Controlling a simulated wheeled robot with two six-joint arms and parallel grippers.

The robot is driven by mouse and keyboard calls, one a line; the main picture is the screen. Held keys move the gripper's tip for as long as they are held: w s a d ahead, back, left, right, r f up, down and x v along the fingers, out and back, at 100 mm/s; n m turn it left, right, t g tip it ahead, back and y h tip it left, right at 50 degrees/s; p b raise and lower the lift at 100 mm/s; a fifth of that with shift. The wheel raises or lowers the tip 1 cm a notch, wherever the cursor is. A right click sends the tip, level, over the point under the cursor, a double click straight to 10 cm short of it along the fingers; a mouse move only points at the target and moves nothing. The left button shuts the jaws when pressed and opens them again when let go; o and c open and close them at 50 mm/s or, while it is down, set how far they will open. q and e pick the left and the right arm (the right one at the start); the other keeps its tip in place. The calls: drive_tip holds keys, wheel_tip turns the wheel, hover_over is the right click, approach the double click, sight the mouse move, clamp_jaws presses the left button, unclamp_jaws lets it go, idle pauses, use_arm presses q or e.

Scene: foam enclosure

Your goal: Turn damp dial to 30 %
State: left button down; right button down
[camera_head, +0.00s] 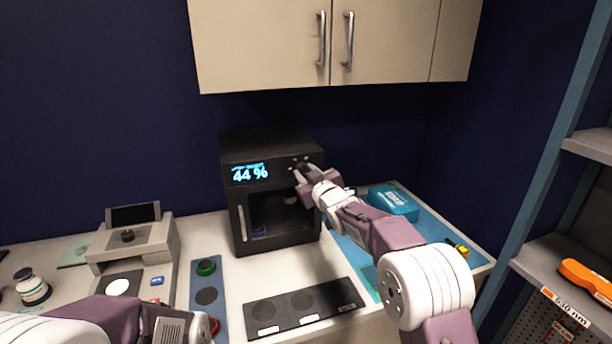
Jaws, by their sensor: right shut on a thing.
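A black cabinet (268,155) stands at the back of the white counter, with a lit blue display (250,173) reading 44 %. My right gripper (299,171) is at the upper right of the cabinet's front, beside the display, shut on the dial there. The fingers and wrist largely hide the dial, so its mark cannot be read. My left gripper (205,328) is low at the left front, cut by the bottom edge; its fingertips are not clear.
A grey device with a dark screen (133,214) and a small bottle (33,290) stand left. A black mat (303,306) lies in front. A teal box (394,201) is on the right. Cupboards (330,40) hang above; a shelf (575,262) stands far right.

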drive_tip(key=c, duration=1.1)
unclamp_jaws()
drive_tip(key=shift+s+d, duration=0.1)
drive_tip(key=shift+s, duration=0.2)
drive_tip(key=b+v, duration=0.3)
drive_tip(key=v, duration=0.5)
drive_tip(key=shift+s+d, duration=0.1)
drive_tip(key=shift+s, duration=0.15)
